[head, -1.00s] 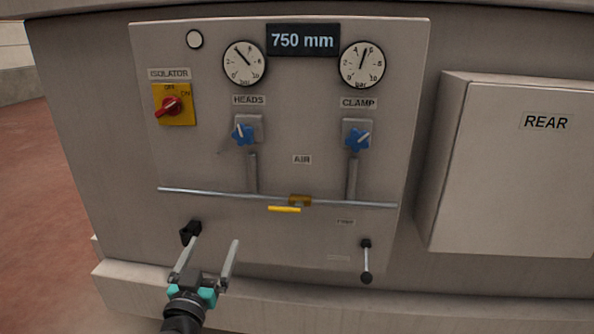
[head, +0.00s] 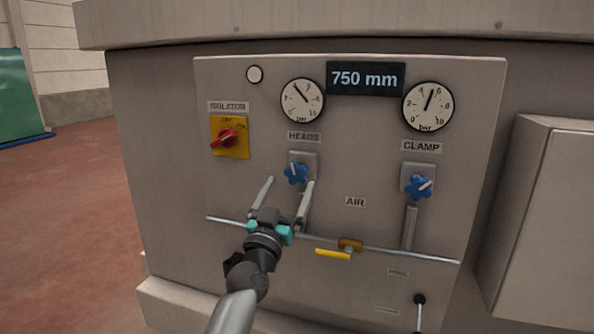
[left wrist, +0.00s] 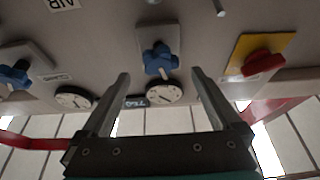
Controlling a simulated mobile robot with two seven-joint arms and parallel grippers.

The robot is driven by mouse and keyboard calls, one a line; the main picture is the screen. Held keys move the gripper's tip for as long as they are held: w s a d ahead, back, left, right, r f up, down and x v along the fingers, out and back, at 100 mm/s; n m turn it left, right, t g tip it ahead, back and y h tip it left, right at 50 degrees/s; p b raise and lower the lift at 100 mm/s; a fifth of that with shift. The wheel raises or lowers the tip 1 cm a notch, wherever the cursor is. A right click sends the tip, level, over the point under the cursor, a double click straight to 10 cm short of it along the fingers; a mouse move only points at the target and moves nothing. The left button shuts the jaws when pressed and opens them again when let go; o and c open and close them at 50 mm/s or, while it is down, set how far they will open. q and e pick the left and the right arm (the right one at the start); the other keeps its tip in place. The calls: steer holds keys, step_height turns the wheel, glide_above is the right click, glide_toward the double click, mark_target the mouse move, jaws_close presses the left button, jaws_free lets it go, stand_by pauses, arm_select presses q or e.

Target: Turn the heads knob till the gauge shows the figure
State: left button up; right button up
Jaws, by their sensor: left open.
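The blue heads knob (head: 296,172) sits on a grey block under the HEADS label, with a pale mark on its face. The heads gauge (head: 302,100) is the round white dial above it; its dark needle points to the upper left, and its figures are too small to read surely. My left gripper (head: 289,184) is open, its fingers pointing at the panel just below the knob. In the left wrist view the picture is upside down; the knob (left wrist: 160,60) shows between and beyond the open fingers, with no contact visible. My right gripper is not in view.
The clamp knob (head: 419,187) and clamp gauge (head: 428,106) are to the right. The red isolator switch (head: 228,137) is at left. A horizontal pipe (head: 400,250) with a yellow-handled valve (head: 335,253) crosses below. A box (head: 555,220) juts out at right.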

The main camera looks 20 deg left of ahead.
mark_target(295, 175)
arm_select(q)
steer(key=shift+b+x, duration=0.4)
steer(key=shift+x, duration=2.85)
steer(key=c, duration=1.4)
steer(key=shift+o, duration=0.2)
steer(key=n+y+p, duration=0.1)
steer(key=n+p, duration=0.1)
steer(key=n, duration=0.1)
steer(key=n+y+p, duration=0.2)
steer(key=n, duration=0.1)
steer(key=shift+a+r, duration=0.1)
steer(key=shift+r, duration=0.05)
steer(key=n+g+y+p, duration=0.1)
steer(key=n+y+p, duration=0.1)
steer(key=n+p, duration=0.1)
steer(key=shift+n, duration=0.6)
steer(key=shift+a+f+n+g+y+p, duration=0.15)
steer(key=shift+n+g+y+p, duration=0.4)
steer(key=shift+n, duration=0.65)
steer(key=shift+f, duration=0.1)
